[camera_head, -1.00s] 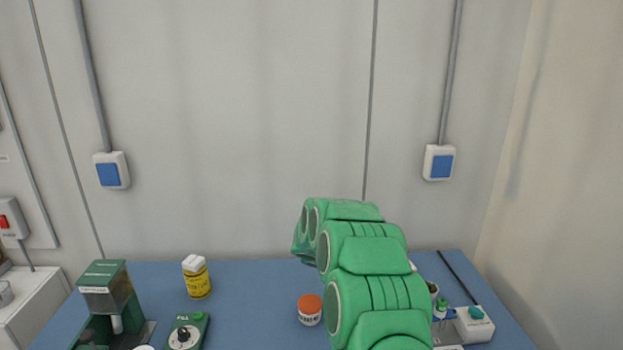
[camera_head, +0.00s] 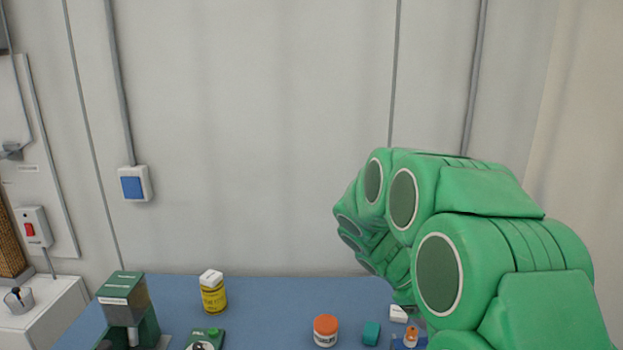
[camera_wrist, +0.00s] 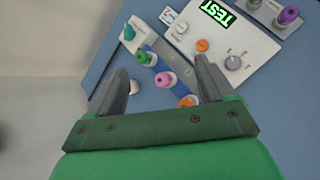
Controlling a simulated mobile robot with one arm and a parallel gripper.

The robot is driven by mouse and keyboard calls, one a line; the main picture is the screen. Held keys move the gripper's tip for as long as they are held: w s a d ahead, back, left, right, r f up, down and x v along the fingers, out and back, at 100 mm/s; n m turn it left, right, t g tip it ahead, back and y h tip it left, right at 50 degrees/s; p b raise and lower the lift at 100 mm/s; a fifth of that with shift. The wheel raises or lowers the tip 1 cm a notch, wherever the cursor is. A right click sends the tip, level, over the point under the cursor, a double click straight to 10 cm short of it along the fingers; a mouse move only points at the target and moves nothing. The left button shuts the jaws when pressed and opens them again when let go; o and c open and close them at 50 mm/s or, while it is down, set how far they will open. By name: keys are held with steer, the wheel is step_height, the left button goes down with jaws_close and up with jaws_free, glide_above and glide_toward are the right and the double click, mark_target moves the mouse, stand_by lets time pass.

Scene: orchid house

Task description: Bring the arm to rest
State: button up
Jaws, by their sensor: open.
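My gripper (camera_wrist: 161,64) shows in the wrist view with its two grey fingers wide apart and nothing held between them. It hangs over the blue table (camera_wrist: 262,106), with small vials with green, pink (camera_wrist: 164,79) and orange tops below and beyond the fingers. In the head view my green arm is raised and bent over the right side of the table. The gripper itself is hidden there behind the arm's links.
A white panel (camera_wrist: 232,38) with a lit TEST display and knobs lies past the fingers. A yellow bottle (camera_head: 214,297), an orange-lidded jar (camera_head: 325,331) and a green machine (camera_head: 125,308) stand on the table. A white cabinet (camera_head: 50,315) is at left; the wall is behind.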

steer(key=s+a+r+m+y, duration=0.1)
steer(key=s+a+m+y, duration=0.1)
steer(key=s, duration=0.9)
steer(key=s+a+r+m+y, duration=0.2)
steer(key=s+a, duration=0.4)
steer(key=s, duration=0.4)
steer(key=s+a+r+m+y, duration=0.1)
steer(key=s+a+m+y, duration=0.3)
steer(key=s, duration=0.7)
steer(key=shift+s+r+m, duration=0.15)
steer(key=shift+s+m, duration=0.2)
steer(key=shift+m, duration=0.15)
